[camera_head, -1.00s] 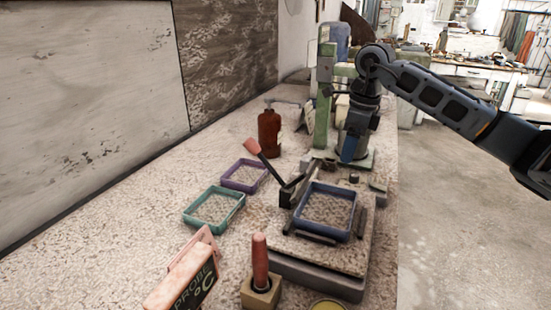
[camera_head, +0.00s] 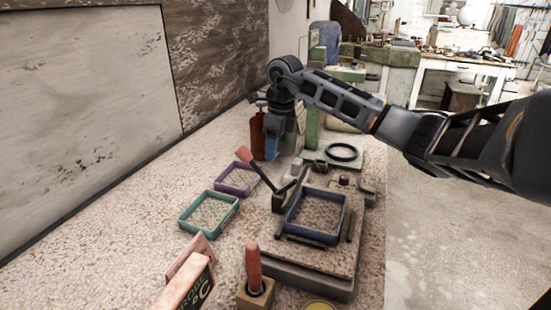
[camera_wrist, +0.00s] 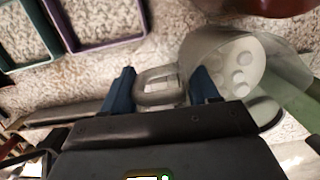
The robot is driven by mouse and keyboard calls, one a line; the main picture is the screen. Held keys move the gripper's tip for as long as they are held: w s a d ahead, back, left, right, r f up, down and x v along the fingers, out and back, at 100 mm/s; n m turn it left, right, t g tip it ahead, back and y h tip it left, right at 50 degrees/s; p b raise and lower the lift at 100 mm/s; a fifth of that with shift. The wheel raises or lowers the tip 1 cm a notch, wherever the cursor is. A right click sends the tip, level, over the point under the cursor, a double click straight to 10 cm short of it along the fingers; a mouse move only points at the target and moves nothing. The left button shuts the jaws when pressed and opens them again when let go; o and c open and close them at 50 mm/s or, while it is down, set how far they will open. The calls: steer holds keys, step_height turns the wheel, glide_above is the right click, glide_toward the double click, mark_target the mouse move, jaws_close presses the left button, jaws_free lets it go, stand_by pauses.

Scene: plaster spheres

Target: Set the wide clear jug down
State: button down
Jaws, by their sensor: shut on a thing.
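The wide clear jug (camera_wrist: 222,58) shows in the wrist view, right of centre, with its grey see-through handle (camera_wrist: 157,88) between the blue fingertips of my gripper (camera_wrist: 162,90). My gripper is shut on that handle. In the head view my gripper (camera_head: 272,150) points down over the bench, in front of the red-brown bottle (camera_head: 257,138). I cannot make out the jug in the head view; my gripper and arm cover that spot. Whether the jug touches the bench cannot be told.
A purple frame (camera_head: 222,190), a teal frame (camera_head: 187,216) and a blue frame (camera_head: 289,224) on a machine base lie nearer. A red-handled lever (camera_head: 262,175) stands close by. A green machine (camera_head: 313,125) is just right of my gripper. Bare bench (camera_head: 130,205) lies to the left.

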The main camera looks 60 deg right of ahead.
steer(key=shift+f, duration=2.25)
steer(key=shift+f, duration=0.1)
steer(key=shift+c, duration=1.4)
jaws_free()
step_height(320, 180, up, 12)
steer(key=s, duration=0.1)
steer(key=shift+s+b, duration=0.2)
steer(key=shift+b, duration=0.15)
